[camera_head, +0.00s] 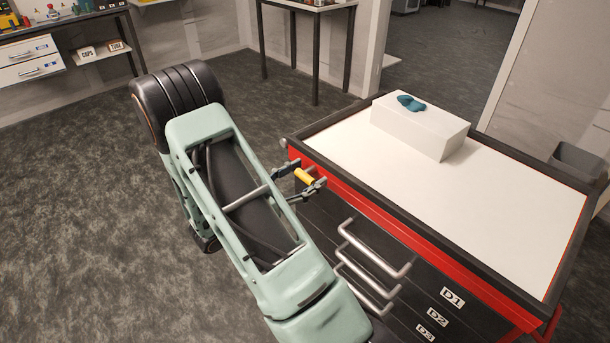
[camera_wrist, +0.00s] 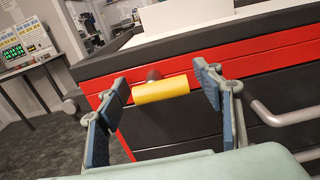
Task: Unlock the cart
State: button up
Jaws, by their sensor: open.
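The cart is red and black with a white top (camera_head: 510,205), and its drawers are labelled D1, D2 and D3. A yellow handle (camera_head: 304,176) on a short dark stem stands out from the upper part of the cart's front, near its left corner. In the wrist view the yellow handle (camera_wrist: 160,89) lies nearly level. My gripper (camera_wrist: 163,92) is open, with one blue-padded finger to each side of the handle's ends. A small gap shows at the right end; contact at the left end is hard to tell.
Metal drawer handles (camera_head: 375,250) stick out just right of my gripper. A white box (camera_head: 420,125) with a teal object (camera_head: 411,103) on it sits on the cart top. Benches stand at the back left (camera_head: 75,28) and back (camera_head: 310,8). The floor left is clear.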

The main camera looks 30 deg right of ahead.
jog(key=c, duration=1.2)
jog(key=shift+n+p, duration=0.3)
jog(key=shift+p, duration=0.05)
jog(key=n+p, duration=0.2)
jog(key=shift+w+r+n, duration=0.15)
jog(key=shift+r+n, duration=0.15)
jog(key=shift+n, duration=0.1)
jog(key=n+p, duration=0.4)
jog(key=n, duration=0.1)
jog(key=shift+w+a+r, duration=0.1)
jog(key=shift+w, duration=0.1)
jog(key=n+p, duration=0.2)
jog(key=n, duration=0.3)
jog(key=shift+w, duration=0.2)
jog(key=shift+w+f+n+p, duration=0.15)
jog(key=shift+n+p, duration=0.35)
jog(key=shift+n, duration=0.6)
jog(key=shift+w+f+n+p, duration=0.1)
jog(key=shift+n+p, duration=0.35)
jog(key=shift+n, duration=0.65)
